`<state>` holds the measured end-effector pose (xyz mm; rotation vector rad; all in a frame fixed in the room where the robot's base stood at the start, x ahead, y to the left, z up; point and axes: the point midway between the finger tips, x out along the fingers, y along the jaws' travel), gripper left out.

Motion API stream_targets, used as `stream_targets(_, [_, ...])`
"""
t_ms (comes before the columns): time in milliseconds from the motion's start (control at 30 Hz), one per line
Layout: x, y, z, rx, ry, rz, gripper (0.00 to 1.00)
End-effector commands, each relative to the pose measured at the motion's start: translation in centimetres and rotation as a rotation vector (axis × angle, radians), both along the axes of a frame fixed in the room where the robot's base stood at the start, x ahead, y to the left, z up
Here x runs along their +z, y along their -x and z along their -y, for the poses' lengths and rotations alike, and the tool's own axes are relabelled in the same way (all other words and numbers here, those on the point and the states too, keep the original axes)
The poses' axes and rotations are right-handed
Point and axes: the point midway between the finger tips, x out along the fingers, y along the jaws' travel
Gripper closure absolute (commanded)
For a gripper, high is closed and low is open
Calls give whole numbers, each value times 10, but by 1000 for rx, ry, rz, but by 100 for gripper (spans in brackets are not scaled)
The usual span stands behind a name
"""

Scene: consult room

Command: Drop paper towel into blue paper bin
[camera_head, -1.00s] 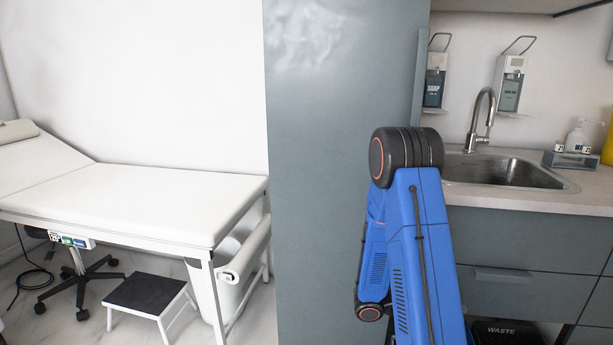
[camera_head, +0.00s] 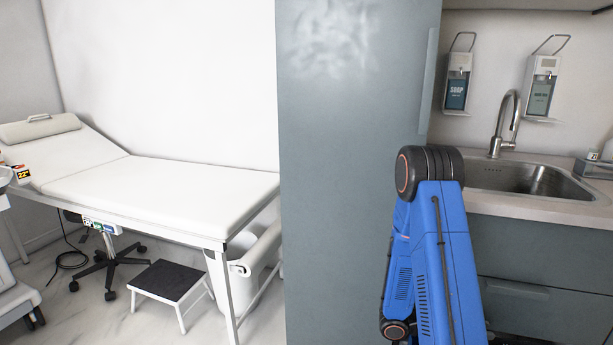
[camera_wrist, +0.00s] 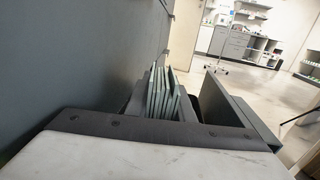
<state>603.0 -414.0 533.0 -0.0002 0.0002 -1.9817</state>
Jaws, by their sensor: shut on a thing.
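My gripper (camera_wrist: 192,92) shows in the wrist view, beside a grey upright surface. Between its dark fingers are thin pale grey-green layers that look like a folded paper towel (camera_wrist: 164,92); the gripper is shut on it, though the exact contact is hard to see. In the head view only my blue arm shows; the gripper is hidden. No blue paper bin can be made out in either current view.
A tall grey cabinet (camera_head: 335,200) stands close behind my arm. A sink (camera_head: 525,180) and counter are at right. An examination couch (camera_head: 170,195), a step stool (camera_head: 172,280) and a white bin (camera_head: 243,285) are at left. Open floor (camera_wrist: 218,88) shows in the wrist view.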

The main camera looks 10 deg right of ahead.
Motion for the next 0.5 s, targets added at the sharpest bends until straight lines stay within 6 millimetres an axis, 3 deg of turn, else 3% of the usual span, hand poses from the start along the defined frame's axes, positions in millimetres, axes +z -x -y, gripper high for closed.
stream_targets(433, [-7, 0, 0, 0, 0, 0, 100])
stream_targets(467, [-7, 0, 0, 0, 0, 0, 72])
stream_targets(500, [-7, 0, 0, 0, 0, 0, 62])
